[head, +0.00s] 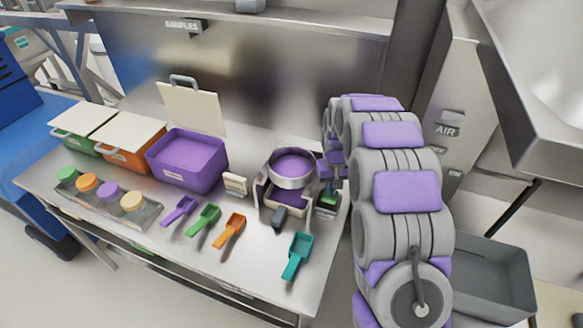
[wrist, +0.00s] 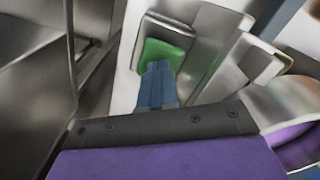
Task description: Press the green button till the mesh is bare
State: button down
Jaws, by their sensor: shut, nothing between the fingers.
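The green button (wrist: 165,52) sits on a pale housing at the upper middle of the wrist view. Its green also shows in the head view (head: 328,200), at the right side of the sieve machine (head: 262,192). My gripper (wrist: 157,68) is shut and empty, its blue fingertips over the button's lower part. They appear to touch it, but I cannot tell how far it is pressed. The round metal sieve (head: 291,181) sits on the machine. Purple material (head: 292,164) fills its inside, and I see no bare mesh. My arm hides part of the machine's right side.
An open purple bin (head: 187,172), an orange bin (head: 128,158) and a green bin (head: 75,147) stand at the left. Several scoops, including a teal one (head: 298,257), lie in front. A tray of colored jars (head: 140,217) is at front left. A grey bin (head: 495,270) stands right.

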jog(key=shift+f, duration=0.6)
jog(key=shift+r+p, duration=0.4)
jog(key=shift+r, duration=0.25)
jog(key=shift+f, duration=0.2)
jog(key=shift+f, duration=0.45)
jog(key=shift+r+p, duration=0.35)
jog(key=shift+r, duration=0.3)
jog(key=shift+f, duration=0.1)
